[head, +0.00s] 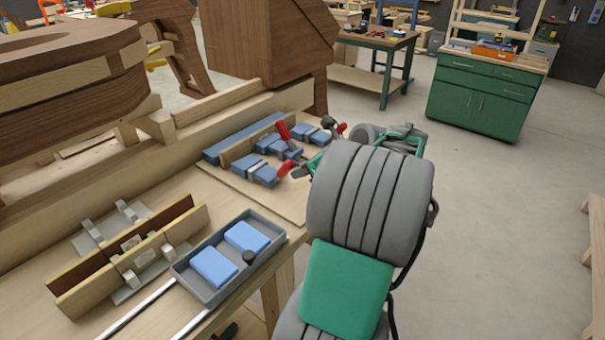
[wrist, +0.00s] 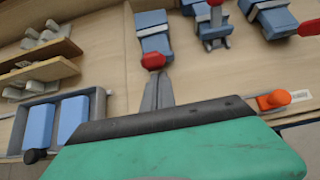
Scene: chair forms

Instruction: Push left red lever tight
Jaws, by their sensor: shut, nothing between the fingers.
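The left red lever (head: 300,172) sticks out from the left blue clamp (head: 255,170) on the bench. In the wrist view its red tip (wrist: 153,61) lies just beyond my fingertips, with the blue clamp body (wrist: 153,35) behind it. My gripper (wrist: 162,76) is shut and empty, its grey fingers together and pointing at the red tip. They look very close; I cannot tell whether they touch. In the head view my gripper (head: 309,171) is beside the lever, partly hidden by my arm.
A middle clamp (head: 280,148) has an upright red lever (head: 283,131); a right clamp (head: 316,134) has another red lever (head: 341,128). A grey tray (head: 183,270) with blue blocks and a wooden fixture (head: 75,285) sit left. An orange knob (wrist: 274,99) shows right of my fingers.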

